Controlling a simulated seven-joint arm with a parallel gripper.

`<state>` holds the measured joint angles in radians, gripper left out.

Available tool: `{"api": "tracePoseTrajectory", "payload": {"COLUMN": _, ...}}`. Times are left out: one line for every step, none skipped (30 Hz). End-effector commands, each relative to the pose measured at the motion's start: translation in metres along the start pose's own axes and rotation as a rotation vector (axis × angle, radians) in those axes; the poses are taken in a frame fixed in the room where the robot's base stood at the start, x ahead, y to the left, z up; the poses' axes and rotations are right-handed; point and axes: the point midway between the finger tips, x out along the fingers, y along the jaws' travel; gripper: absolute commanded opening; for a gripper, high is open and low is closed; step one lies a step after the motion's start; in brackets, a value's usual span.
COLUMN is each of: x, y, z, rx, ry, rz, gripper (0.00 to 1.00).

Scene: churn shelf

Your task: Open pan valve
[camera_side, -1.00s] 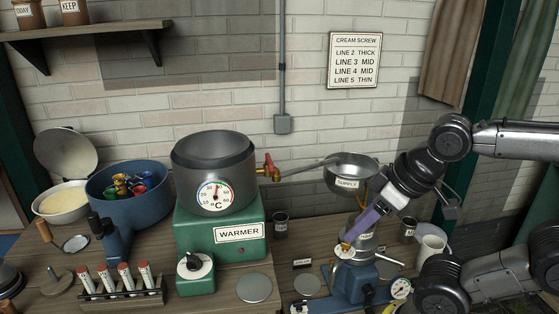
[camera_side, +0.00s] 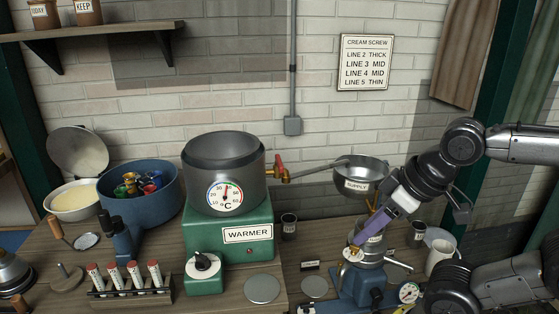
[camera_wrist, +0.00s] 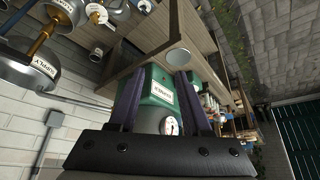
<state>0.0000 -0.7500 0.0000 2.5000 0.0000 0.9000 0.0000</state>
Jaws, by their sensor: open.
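The pan valve (camera_side: 280,171) is a brass tap with a red handle on the right side of the grey pan (camera_side: 213,150). Its handle points up in the side view; I cannot tell whether it is open. The pan stands on the green warmer (camera_side: 246,250). My gripper (camera_side: 357,243) is open with purple fingers pointing down-left. It appears right of and below the valve, over the separator in the picture, and nothing shows between its fingers. In the wrist view my gripper (camera_wrist: 160,75) has the warmer (camera_wrist: 160,88) between its fingers. I cannot make out the valve there.
A supply bowl (camera_side: 362,182) sits by the end of the valve's spout, above a blue-based separator (camera_side: 362,286). A dark cup (camera_side: 289,224) stands right of the warmer. A blue tub (camera_side: 150,205) and a rack of tubes (camera_side: 130,285) are to the left.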

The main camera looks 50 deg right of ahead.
Motion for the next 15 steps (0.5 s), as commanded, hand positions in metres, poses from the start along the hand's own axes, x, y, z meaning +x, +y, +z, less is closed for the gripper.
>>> {"api": "tracePoseTrajectory", "payload": {"x": 0.000, "y": 0.000, "z": 0.000, "rx": 0.000, "ry": 0.000, "rz": 0.000, "gripper": 0.48}}
{"api": "tracePoseTrajectory", "payload": {"x": 0.000, "y": 0.000, "z": 0.000, "rx": 0.000, "ry": 0.000, "rz": 0.000, "gripper": 0.48}}
{"api": "tracePoseTrajectory", "payload": {"x": 0.000, "y": 0.000, "z": 0.000, "rx": 0.000, "ry": 0.000, "rz": 0.000, "gripper": 0.48}}
{"api": "tracePoseTrajectory", "payload": {"x": 0.000, "y": 0.000, "z": 0.000, "rx": 0.000, "ry": 0.000, "rz": 0.000, "gripper": 0.45}}
{"api": "tracePoseTrajectory", "payload": {"x": 0.000, "y": 0.000, "z": 0.000, "rx": 0.002, "ry": 0.000, "rz": 0.000, "gripper": 0.45}}
{"api": "tracePoseTrajectory", "payload": {"x": 0.000, "y": 0.000, "z": 0.001, "rx": 0.011, "ry": -0.002, "rz": 0.000, "gripper": 0.45}}
{"api": "tracePoseTrajectory", "payload": {"x": 0.000, "y": 0.000, "z": 0.003, "rx": 0.021, "ry": -0.012, "rz": 0.000, "gripper": 0.45}}
{"api": "tracePoseTrajectory", "payload": {"x": 0.000, "y": 0.000, "z": 0.006, "rx": 0.035, "ry": -0.028, "rz": 0.000, "gripper": 0.45}}
{"api": "tracePoseTrajectory", "payload": {"x": -0.002, "y": 0.000, "z": 0.009, "rx": 0.056, "ry": -0.047, "rz": 0.001, "gripper": 0.45}}
{"api": "tracePoseTrajectory", "payload": {"x": -0.007, "y": 0.000, "z": 0.008, "rx": 0.075, "ry": -0.054, "rz": 0.002, "gripper": 0.45}}
{"api": "tracePoseTrajectory", "payload": {"x": -0.014, "y": 0.000, "z": 0.005, "rx": 0.096, "ry": -0.057, "rz": 0.003, "gripper": 0.45}}
{"api": "tracePoseTrajectory", "payload": {"x": -0.024, "y": 0.000, "z": -0.002, "rx": 0.123, "ry": -0.059, "rz": 0.004, "gripper": 0.45}}
{"api": "tracePoseTrajectory", "payload": {"x": -0.032, "y": 0.000, "z": -0.008, "rx": 0.144, "ry": -0.065, "rz": 0.005, "gripper": 0.45}}
{"api": "tracePoseTrajectory", "payload": {"x": -0.039, "y": 0.000, "z": -0.015, "rx": 0.165, "ry": -0.072, "rz": 0.006, "gripper": 0.45}}
{"api": "tracePoseTrajectory", "payload": {"x": -0.049, "y": 0.001, "z": -0.025, "rx": 0.195, "ry": -0.085, "rz": 0.010, "gripper": 0.45}}
